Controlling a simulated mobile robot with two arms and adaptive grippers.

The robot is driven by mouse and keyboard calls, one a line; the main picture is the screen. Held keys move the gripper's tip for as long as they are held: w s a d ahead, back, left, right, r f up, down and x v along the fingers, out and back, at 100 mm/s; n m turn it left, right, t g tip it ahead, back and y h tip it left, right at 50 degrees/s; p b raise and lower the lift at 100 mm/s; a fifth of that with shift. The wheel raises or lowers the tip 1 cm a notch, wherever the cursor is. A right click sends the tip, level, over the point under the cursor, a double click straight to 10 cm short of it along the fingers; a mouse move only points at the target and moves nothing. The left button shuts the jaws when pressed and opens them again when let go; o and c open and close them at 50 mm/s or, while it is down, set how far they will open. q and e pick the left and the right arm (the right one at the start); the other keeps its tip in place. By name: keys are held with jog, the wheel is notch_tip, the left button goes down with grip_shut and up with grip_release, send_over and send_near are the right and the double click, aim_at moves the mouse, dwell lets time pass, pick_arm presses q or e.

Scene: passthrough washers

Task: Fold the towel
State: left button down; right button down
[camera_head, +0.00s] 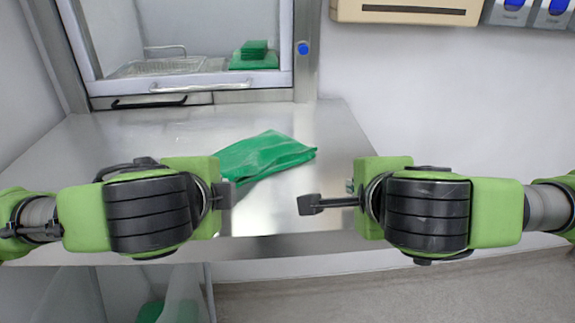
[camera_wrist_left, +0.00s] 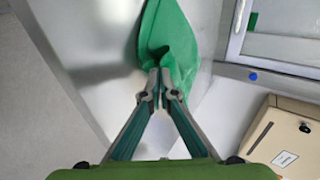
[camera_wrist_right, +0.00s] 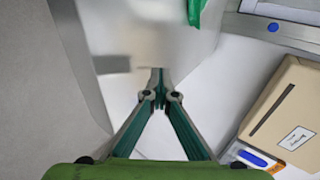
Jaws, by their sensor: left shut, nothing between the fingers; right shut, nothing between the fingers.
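The green towel (camera_head: 268,155) lies as a flat, layered bundle on the steel table, its left part partly hidden behind my left gripper. My left gripper (camera_head: 225,195) is shut and empty at the towel's near left side. In the left wrist view, the towel (camera_wrist_left: 168,32) lies just beyond the closed fingertips (camera_wrist_left: 160,86); I cannot tell whether they touch it. My right gripper (camera_head: 310,204) is shut and empty, near the table's front edge and apart from the towel. In the right wrist view only a towel corner (camera_wrist_right: 195,10) shows, beyond the closed fingertips (camera_wrist_right: 160,92).
The steel table (camera_head: 90,150) is bare around the towel. Behind it, a pass-through window (camera_head: 180,50) holds a wire basket (camera_head: 155,66) and a stack of folded green cloths (camera_head: 254,58). A beige dispenser (camera_head: 405,10) hangs on the wall. Something green (camera_head: 150,311) shows below the table.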

pick_arm(q)
jog(key=c, duration=2)
grip_release()
jog(key=shift+w, duration=0.15)
pick_arm(e)
jog(key=c, duration=2)
grip_release()
jog(key=shift+w, duration=0.15)
